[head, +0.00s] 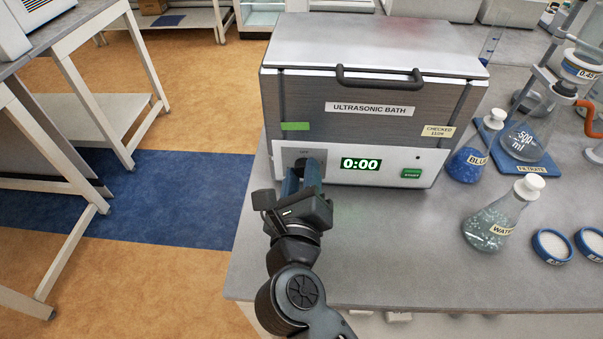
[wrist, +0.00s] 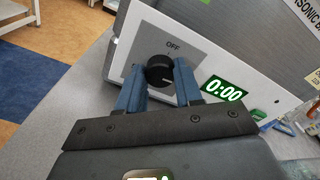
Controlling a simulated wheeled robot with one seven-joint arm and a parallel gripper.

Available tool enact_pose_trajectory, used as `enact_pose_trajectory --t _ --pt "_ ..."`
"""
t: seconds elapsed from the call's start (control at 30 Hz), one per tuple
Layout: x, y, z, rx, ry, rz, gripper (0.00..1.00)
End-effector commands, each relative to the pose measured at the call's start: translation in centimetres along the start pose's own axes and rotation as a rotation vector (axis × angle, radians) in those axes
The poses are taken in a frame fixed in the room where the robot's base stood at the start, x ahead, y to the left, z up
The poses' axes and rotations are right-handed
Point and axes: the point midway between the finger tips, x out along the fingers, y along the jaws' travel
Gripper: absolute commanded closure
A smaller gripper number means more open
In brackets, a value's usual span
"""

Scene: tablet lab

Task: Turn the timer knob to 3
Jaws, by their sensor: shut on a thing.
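The timer knob (wrist: 159,72) is a round black knob on the ultrasonic bath's light front panel, with "OFF" printed above it. My gripper (wrist: 158,82) has its two blue fingers on either side of the knob and is shut on it. In the head view my gripper (head: 302,178) reaches the panel's left part and mostly hides the knob. The ultrasonic bath (head: 372,122) is a grey box with its lid down. Its green display (head: 361,164) reads 0:00. Numbers around the knob cannot be made out.
A green START button (head: 411,173) is right of the display. On the bench to the right stand a blue-filled flask (head: 467,164), a water flask (head: 492,222), a filtrate flask (head: 530,130) and small blue-rimmed dishes (head: 551,246). The bench (head: 370,255) in front of the bath is bare.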

Motion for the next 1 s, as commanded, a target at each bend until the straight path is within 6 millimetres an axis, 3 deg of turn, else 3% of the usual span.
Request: enact_pose_trajectory --t 0.6,1.0 --pt "0.06 -0.01 -0.58 0.583 -0.018 0.034 0.95" --pt "0.05 -0.05 -0.63 0.879 -0.031 0.052 0.95"
